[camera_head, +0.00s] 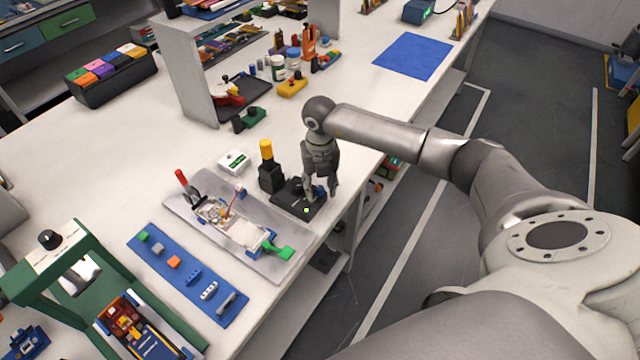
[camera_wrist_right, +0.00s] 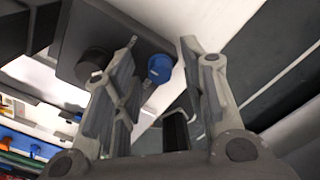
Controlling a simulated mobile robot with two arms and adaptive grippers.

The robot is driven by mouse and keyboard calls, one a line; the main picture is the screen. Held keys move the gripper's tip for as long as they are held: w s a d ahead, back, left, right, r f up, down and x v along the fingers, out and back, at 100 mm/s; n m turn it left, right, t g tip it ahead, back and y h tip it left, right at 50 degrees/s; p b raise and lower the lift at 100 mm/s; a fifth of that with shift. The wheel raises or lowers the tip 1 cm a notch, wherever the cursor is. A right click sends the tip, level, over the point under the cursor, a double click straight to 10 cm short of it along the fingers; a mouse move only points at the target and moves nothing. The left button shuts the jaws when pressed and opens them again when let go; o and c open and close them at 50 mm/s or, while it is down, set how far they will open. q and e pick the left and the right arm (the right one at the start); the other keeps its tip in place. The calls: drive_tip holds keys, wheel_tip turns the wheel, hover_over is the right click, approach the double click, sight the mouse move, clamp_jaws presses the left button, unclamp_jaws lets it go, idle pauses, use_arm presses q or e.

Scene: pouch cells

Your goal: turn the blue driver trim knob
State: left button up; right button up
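The blue driver trim knob (camera_wrist_right: 160,68) sits on a dark unit (camera_wrist_right: 120,25), beside a black knob (camera_wrist_right: 95,62). In the head view the knob (camera_head: 319,191) is a small blue spot, partly hidden by my right gripper (camera_head: 321,188), which points down over the dark unit (camera_head: 290,195). In the right wrist view my right gripper (camera_wrist_right: 160,45) is open, its fingertips apart on either side of the blue knob. I see no clear contact with it. My left gripper is not in view.
A black stand with a yellow top (camera_head: 266,152) is close left of the gripper. A grey plate with a fixture (camera_head: 180,203) and a blue strip with small parts (camera_head: 160,240) lie nearer. A white box (camera_head: 234,162) stands behind. The table edge is just right.

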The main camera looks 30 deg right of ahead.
sight(320, 188)
clamp_jaws()
drive_tip(key=m, duration=0.5)
idle(0.3)
drive_tip(key=shift+o, duration=0.8)
unclamp_jaws()
drive_tip(key=shift+r, duration=0.1)
wheel_tip(320, 188, up, 12)
